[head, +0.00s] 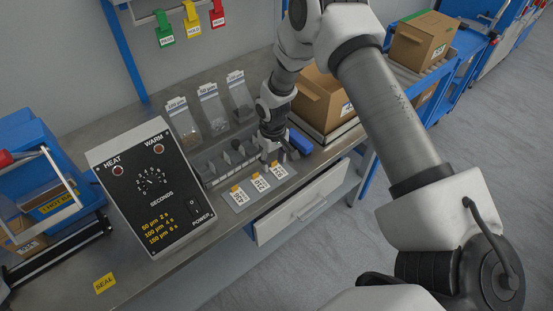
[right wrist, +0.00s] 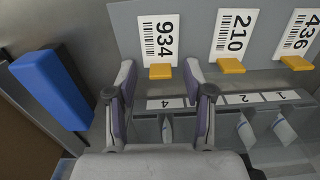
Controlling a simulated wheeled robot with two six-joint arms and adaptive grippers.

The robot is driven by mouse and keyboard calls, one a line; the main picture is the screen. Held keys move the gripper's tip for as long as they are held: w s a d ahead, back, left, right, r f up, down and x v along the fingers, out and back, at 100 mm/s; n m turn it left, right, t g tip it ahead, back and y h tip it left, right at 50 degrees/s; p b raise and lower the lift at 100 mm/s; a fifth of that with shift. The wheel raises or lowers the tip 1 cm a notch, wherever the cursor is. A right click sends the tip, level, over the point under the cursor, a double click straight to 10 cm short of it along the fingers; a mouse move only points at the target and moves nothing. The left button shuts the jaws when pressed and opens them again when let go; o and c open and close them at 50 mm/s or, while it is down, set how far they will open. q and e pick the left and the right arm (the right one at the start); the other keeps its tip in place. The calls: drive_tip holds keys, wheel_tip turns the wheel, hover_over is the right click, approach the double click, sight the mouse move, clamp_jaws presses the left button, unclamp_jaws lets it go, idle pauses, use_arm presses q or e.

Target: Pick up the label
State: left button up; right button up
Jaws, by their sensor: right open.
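Three white labels with barcodes and orange tabs stand in a row on a grey holder. In the right wrist view they read 934 (right wrist: 158,38), 210 (right wrist: 232,34) and 436 (right wrist: 297,36). They also show in the head view at the bench's front edge, the rightmost label (head: 279,171) being closest to my gripper. My right gripper (right wrist: 160,82) is open, its two fingers on either side of the orange tab (right wrist: 160,71) of label 934. I cannot tell whether they touch it. In the head view the right gripper (head: 279,157) is partly hidden by its own wrist. My left gripper is not in view.
A blue block (head: 300,143) is close beside the right gripper. Numbered slots (right wrist: 180,102) holding small bags lie by the labels. A heat sealer box (head: 150,185) stands left. Clear bags (head: 212,108) hang behind, and a cardboard box (head: 322,98) is at right.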

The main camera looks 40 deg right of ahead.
sight(274, 165)
drive_tip(key=shift+s+r, duration=0.15)
drive_tip(key=shift+c, duration=0.3)
drive_tip(key=c, duration=0.7)
drive_tip(key=shift+r, duration=0.6)
wheel_tip(274, 165, up, 2)
drive_tip(key=shift+r+b, duration=0.2)
drive_tip(key=shift+b, duration=0.25)
drive_tip(key=s+a, duration=0.2)
drive_tip(key=s, duration=0.2)
drive_tip(key=s+a+r+b, duration=0.1)
drive_tip(key=s+a, duration=0.2)
drive_tip(key=s, duration=0.2)
drive_tip(key=s+a+b, duration=0.1)
drive_tip(key=s+a, duration=0.2)
drive_tip(key=s, duration=0.1)
drive_tip(key=shift+s+r, duration=0.2)
drive_tip(key=shift+s, duration=0.2)
